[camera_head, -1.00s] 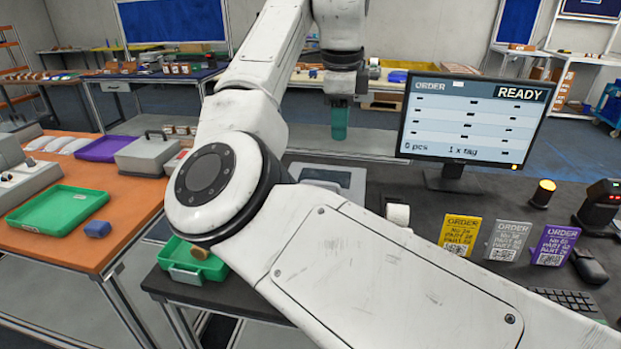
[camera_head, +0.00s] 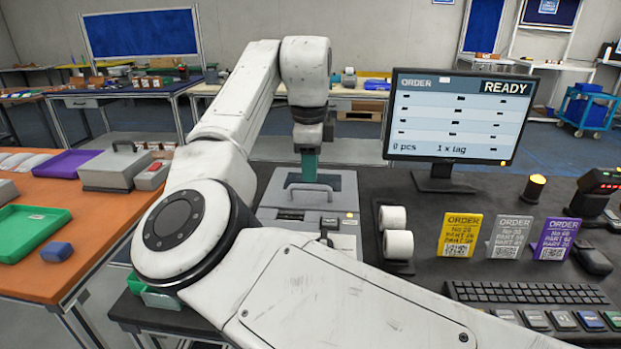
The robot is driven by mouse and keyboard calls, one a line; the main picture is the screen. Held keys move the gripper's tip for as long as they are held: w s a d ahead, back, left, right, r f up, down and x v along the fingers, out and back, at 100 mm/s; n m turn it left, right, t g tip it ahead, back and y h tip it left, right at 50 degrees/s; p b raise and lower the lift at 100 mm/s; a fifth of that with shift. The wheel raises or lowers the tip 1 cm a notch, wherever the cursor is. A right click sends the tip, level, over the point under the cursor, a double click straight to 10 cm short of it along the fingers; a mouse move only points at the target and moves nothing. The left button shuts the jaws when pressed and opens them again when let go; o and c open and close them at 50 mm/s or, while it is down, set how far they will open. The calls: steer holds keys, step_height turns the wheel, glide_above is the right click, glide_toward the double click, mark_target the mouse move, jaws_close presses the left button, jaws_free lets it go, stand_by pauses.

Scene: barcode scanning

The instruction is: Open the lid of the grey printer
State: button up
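The grey printer (camera_head: 341,223) stands on the dark bench in the middle of the view, behind my arm. Its lid (camera_head: 340,186) is down and has an arched handle (camera_head: 322,188) on top. A small amber light shows on its front right. My gripper (camera_head: 309,170), with teal fingers, points straight down just above or behind the handle. I cannot tell whether it touches the handle or the lid. The fingers overlap from this side, so their gap does not show. My arm hides the printer's lower left part.
Two white paper rolls (camera_head: 396,231) stand right of the printer. A monitor (camera_head: 454,118), order cards (camera_head: 509,236) and a keyboard (camera_head: 531,293) are further right. On the orange table at left are a grey handled box (camera_head: 116,168) and a green tray (camera_head: 27,233).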

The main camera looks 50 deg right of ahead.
mark_target(311, 188)
steer(key=shift+w+d+f, duration=0.1)
steer(key=shift+d+f, duration=0.05)
steer(key=shift+f, duration=0.85)
steer(key=shift+w+d+f, duration=0.1)
steer(key=shift+d+f, duration=0.05)
steer(key=shift+f, duration=0.85)
jaws_close()
